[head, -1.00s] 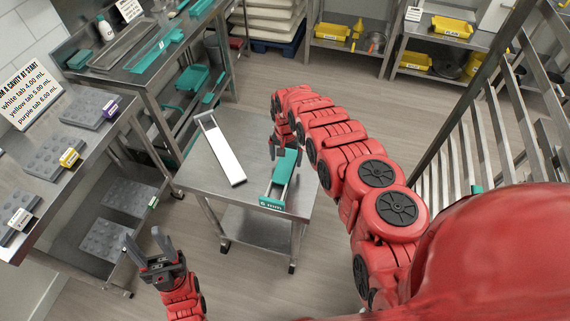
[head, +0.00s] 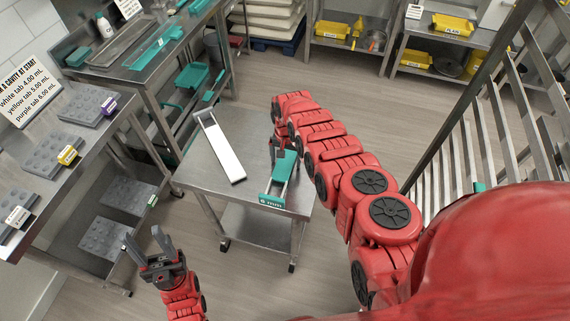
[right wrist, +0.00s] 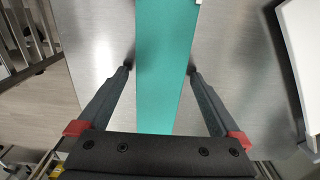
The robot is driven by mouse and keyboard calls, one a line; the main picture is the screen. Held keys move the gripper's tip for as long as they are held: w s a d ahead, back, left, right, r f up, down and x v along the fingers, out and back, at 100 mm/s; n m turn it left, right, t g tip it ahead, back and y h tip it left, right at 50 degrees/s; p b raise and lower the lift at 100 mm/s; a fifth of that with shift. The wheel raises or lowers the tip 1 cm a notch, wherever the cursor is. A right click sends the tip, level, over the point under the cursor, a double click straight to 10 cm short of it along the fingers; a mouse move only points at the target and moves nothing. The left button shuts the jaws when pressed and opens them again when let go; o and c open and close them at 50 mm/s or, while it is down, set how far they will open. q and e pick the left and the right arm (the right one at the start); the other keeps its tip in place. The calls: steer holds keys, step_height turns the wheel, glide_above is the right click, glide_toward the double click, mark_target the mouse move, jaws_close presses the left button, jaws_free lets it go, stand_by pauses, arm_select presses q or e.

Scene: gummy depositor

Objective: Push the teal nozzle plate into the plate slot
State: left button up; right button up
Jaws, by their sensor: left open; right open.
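The teal nozzle plate (head: 285,168) lies on the steel cart's top, toward its right side. Its near end has an open frame and a teal front bar marked "6 mm" (head: 271,201). My right gripper (head: 284,156) is over the plate's far part and is open. In the right wrist view the teal plate (right wrist: 165,100) runs between the two spread fingers of this gripper (right wrist: 160,69), with a gap on each side. I cannot make out a plate slot.
A long white plate with a frame end (head: 221,148) lies left of the teal one on the cart (head: 195,172). A bench with grey moulds (head: 50,155) stands left. A rack (head: 470,140) stands right. The cart's front left top is clear.

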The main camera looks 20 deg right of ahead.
steer(key=shift+f, duration=0.1)
jaws_close()
stand_by(0.6)
